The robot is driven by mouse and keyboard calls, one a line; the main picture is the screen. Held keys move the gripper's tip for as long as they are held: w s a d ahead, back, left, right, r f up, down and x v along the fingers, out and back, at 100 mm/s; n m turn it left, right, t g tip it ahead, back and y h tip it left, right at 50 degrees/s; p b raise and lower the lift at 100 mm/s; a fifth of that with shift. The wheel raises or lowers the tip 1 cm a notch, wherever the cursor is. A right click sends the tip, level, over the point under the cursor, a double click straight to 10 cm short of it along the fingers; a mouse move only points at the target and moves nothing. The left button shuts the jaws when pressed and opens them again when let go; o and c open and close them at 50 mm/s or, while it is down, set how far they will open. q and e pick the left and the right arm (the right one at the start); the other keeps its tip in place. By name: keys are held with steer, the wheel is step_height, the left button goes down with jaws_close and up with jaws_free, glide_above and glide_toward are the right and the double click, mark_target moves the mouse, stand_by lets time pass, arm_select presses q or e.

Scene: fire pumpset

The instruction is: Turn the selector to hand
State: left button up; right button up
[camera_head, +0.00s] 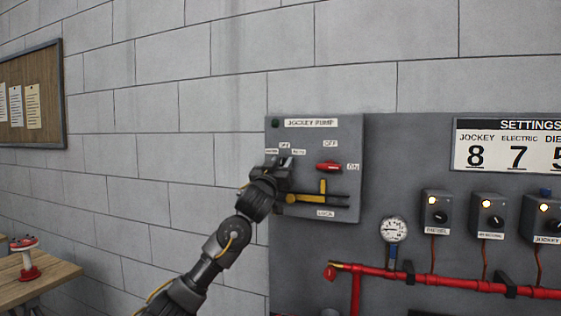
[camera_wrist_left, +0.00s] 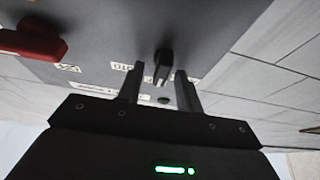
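The jockey pump panel (camera_head: 342,205) is a grey box on the wall. Its selector is a small dark knob (camera_wrist_left: 162,64) with a pale pointer line, clear in the wrist view and mostly hidden by my gripper in the head view. Small labels sit around it; the OFF label (camera_head: 285,145) is above. My left gripper (camera_head: 284,163) is at the panel's left part. In the wrist view its two fingers stand apart, one on each side of the knob, with a visible gap to each. Whether the fingertips reach the knob's depth is unclear. My right gripper is not in view.
A red switch handle (camera_head: 329,167) points toward ON, right of the selector. A gauge (camera_head: 394,229), red pipe (camera_head: 430,279) and several dark control boxes are at right. A wooden table (camera_head: 40,271) is at lower left.

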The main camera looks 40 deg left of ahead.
arm_select(q)
jaws_close()
steer(key=shift+f, duration=0.1)
stand_by(0.4)
steer(key=n+y+b, duration=0.1)
steer(key=n, duration=0.1)
steer(key=shift+f+n+g+y, duration=0.1)
steer(key=shift+n+g+y, duration=0.2)
steer(key=shift+n, duration=0.1)
steer(key=n+y+b, duration=0.1)
steer(key=n, duration=0.2)
steer(key=shift+g, duration=0.4)
steer(key=n+g+y, duration=0.1)
steer(key=n, duration=0.2)
steer(key=shift+n+y, duration=0.3)
steer(key=shift+a+n+g+y+p, duration=0.1)
steer(key=shift+n+g+y+p, duration=0.45)
steer(key=shift+n, duration=0.95)
steer(key=shift+n+g, duration=0.3)
steer(key=shift+g, duration=0.05)
